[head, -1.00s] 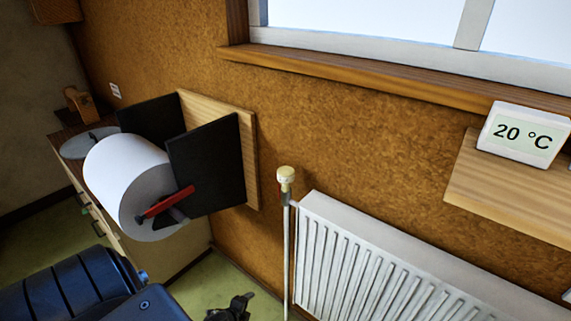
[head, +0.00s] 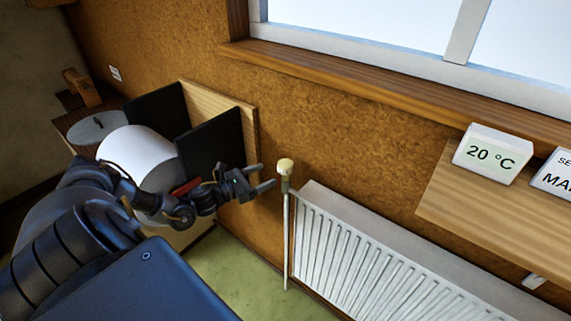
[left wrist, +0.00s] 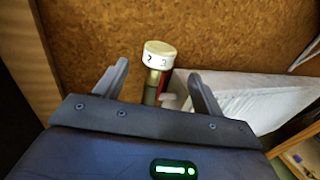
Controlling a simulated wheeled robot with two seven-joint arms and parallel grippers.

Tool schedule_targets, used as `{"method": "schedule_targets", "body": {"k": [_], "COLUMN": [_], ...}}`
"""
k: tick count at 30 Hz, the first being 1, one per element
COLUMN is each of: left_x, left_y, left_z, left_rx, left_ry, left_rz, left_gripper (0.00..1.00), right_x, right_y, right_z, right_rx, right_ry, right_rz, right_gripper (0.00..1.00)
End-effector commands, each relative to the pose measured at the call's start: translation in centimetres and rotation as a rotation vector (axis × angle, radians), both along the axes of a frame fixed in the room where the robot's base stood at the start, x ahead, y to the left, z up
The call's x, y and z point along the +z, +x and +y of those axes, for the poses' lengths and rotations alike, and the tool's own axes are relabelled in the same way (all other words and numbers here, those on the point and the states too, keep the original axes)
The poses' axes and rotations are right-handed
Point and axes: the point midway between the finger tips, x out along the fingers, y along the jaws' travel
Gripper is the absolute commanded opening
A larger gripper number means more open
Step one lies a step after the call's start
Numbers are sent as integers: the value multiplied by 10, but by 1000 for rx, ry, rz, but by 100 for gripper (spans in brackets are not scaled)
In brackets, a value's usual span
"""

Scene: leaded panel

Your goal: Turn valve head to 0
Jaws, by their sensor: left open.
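The valve head (head: 285,166) is a small cream cap on top of a thin upright pipe, at the left end of the white radiator (head: 365,262). In the left wrist view the valve head (left wrist: 159,54) shows dark digits on its side, with a 2 and a 3 readable. My left gripper (head: 270,178) is open, its fingers pointing at the valve head from the left and apart from it. In the left wrist view the left gripper's fingers (left wrist: 158,80) stand on either side of the valve, with the head just beyond their tips. My right gripper is not in view.
A wooden shelf (head: 485,215) with a 20 °C display (head: 492,154) is at right. The window sill (head: 350,80) runs above.

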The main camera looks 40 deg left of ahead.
Motion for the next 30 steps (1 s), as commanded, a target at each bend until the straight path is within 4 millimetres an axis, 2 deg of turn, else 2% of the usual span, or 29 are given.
{"method": "schedule_targets", "body": {"k": [2, 9, 15, 27, 30], "left_x": [6, 5, 2, 0, 0], "left_y": [15, 58, 81, 88, 88], "left_z": [-5, -18, -25, -27, -27], "left_rx": [1, 1, 2, 2, 2], "left_ry": [-2, -3, -1, -2, -2], "left_rz": [-4, -2, -1, 2, 2], "left_gripper": [69, 69, 69, 69, 57], "right_x": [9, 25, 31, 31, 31], "right_y": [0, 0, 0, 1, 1], "right_z": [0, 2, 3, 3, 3], "right_rx": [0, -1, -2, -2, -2], "right_ry": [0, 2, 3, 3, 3], "right_rz": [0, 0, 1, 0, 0], "right_gripper": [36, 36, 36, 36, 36]}}
